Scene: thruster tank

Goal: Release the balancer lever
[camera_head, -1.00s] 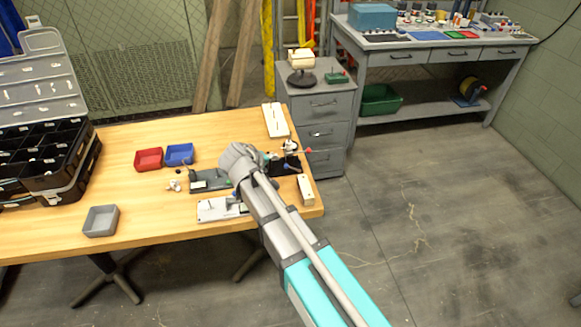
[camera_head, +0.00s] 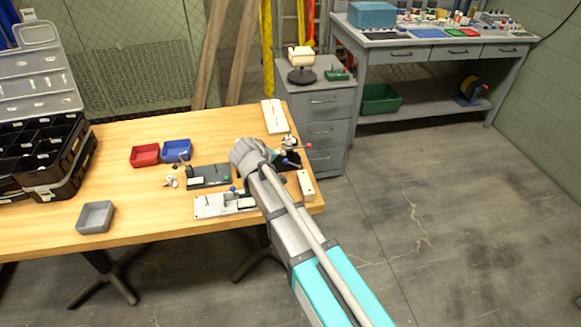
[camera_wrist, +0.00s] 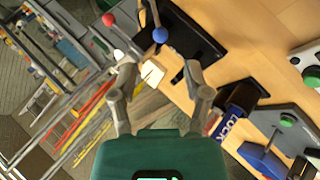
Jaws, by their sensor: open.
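A black fixture (camera_wrist: 185,40) on the wooden table carries a lever with a red ball knob (camera_wrist: 108,19) and one with a blue ball knob (camera_wrist: 160,35). In the head view the red knob (camera_head: 309,146) stands at the table's right end, just right of my wrist. No label shows which lever is the balancer lever. My gripper (camera_wrist: 160,68) is open and empty, with the knobs beyond its fingertips in the wrist view. My arm hides part of the fixture and the fingers in the head view.
A blue piece marked LOCK (camera_wrist: 238,112) and a grey plate with a green button (camera_wrist: 287,120) lie to the right in the wrist view. A white plate (camera_head: 214,207), red bin (camera_head: 145,155), blue bin (camera_head: 177,150) and grey tray (camera_head: 95,217) are on the table.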

